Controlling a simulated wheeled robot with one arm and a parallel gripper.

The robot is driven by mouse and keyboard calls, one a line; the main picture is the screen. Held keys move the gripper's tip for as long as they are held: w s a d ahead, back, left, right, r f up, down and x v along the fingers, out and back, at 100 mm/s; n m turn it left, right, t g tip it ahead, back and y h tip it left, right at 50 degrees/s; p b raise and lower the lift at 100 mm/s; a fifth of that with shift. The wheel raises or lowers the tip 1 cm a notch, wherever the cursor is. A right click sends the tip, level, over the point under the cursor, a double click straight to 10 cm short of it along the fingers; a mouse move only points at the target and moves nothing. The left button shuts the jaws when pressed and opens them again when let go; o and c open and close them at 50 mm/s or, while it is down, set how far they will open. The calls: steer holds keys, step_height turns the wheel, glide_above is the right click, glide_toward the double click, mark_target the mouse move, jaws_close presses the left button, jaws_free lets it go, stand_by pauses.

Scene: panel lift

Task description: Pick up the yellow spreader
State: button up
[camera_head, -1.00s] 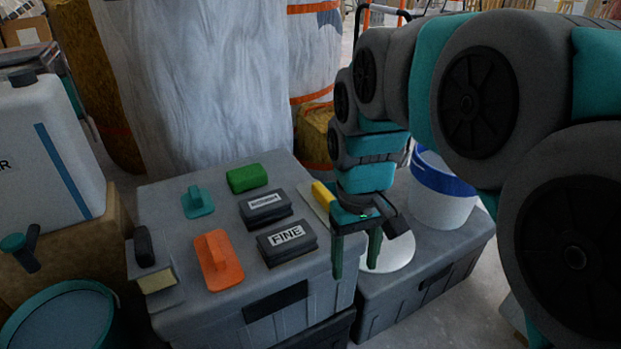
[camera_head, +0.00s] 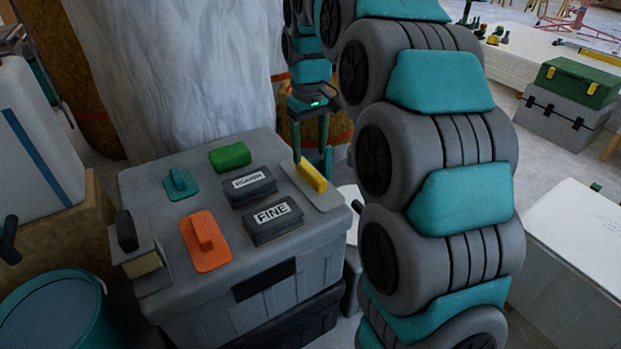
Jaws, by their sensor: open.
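The yellow spreader (camera_head: 312,176) lies at the right edge of the grey toolbox top (camera_head: 160,284). It has a yellow handle on a flat pale plate, and part of the plate reaches the box's edge. My gripper (camera_head: 312,160) points down at the far side of the handle, its two fingers apart and nothing between them that I can make out. The fingertips appear close to the far end of the handle. I cannot tell whether they touch it or how high they are.
On the box lie an orange float (camera_head: 204,240), a teal float (camera_head: 181,184), a green block (camera_head: 230,156) and two dark sanding blocks, one marked FINE (camera_head: 272,220). A white jug (camera_head: 40,145) stands left. My arm covers much of the right side.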

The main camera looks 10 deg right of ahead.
mark_target(311, 170)
steer(key=f, duration=0.5)
steer(key=shift+s+d+f, duration=0.1)
steer(key=shift+s, duration=0.15)
steer(key=shift+f, duration=0.45)
steer(key=shift+w, duration=0.1)
steer(key=shift+c, duration=0.2)
jaws_close()
